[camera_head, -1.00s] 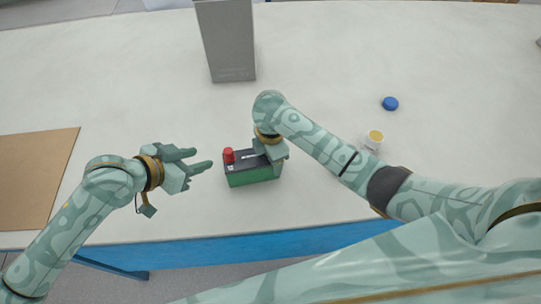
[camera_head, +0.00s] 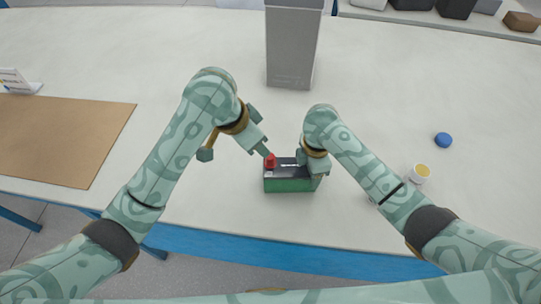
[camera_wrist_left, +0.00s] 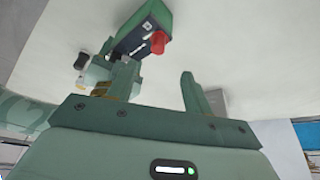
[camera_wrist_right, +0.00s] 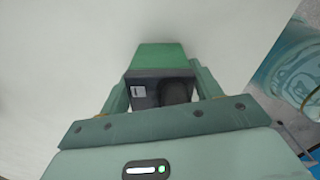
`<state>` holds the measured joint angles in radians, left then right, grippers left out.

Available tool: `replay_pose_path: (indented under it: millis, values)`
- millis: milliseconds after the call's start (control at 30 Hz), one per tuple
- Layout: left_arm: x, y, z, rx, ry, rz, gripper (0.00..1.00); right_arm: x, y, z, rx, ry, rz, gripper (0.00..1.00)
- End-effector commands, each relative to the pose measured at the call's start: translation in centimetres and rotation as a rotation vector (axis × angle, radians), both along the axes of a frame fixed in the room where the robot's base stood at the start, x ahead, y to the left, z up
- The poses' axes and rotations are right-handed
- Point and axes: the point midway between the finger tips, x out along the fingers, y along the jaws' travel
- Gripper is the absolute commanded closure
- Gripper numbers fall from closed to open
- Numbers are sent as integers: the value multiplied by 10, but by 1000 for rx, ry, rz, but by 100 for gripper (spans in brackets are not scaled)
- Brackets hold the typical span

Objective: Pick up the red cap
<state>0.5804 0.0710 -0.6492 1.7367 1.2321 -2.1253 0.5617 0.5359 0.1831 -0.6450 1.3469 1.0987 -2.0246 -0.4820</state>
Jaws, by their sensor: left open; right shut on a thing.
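The red cap (camera_head: 270,160) sits on the left end of the dark top of a green battery (camera_head: 290,185) on the table. In the left wrist view the red cap (camera_wrist_left: 158,42) is beyond my open fingers, on the battery (camera_wrist_left: 150,20). My left gripper (camera_head: 262,146) is open, close above and beside the cap; I cannot tell whether it touches. My right gripper (camera_head: 313,172) is shut on the right end of the battery. In the right wrist view the battery (camera_wrist_right: 160,58) lies between my fingers; the cap is not visible there.
A grey upright box (camera_head: 291,45) stands behind the battery. A blue cap (camera_head: 443,140) and a white cup with a yellow top (camera_head: 419,173) lie to the right. A brown board (camera_head: 60,135) is at left. The table between the board and battery is clear.

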Motion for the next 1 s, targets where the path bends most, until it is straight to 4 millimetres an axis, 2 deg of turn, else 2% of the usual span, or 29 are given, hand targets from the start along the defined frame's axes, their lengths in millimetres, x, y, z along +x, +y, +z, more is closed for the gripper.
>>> replay_pose_path:
  millis: [133, 367, 600, 700, 900, 933, 1000]
  values:
    - [6, -10, -27, -1, 3, 1, 50, -1, 1, 0, 1, 1, 3, 100]
    - [11, -18, -49, -1, 2, 0, 50, -1, 1, 0, 1, 1, 3, 100]
    - [21, -31, -83, -1, 1, 0, 50, -1, 1, 0, 1, 1, 3, 100]
    - [23, -34, -90, -1, -1, -1, 50, -1, 1, 0, 1, 1, 3, 100]
    - [23, -34, -91, -2, -3, -1, 50, -1, 1, 0, 1, 2, 3, 100]
    - [23, -34, -91, -2, -3, -1, 52, -1, 1, 0, 1, 2, 3, 100]
    - [23, -34, -90, -2, -3, -1, 72, -1, 1, 0, 1, 2, 3, 100]
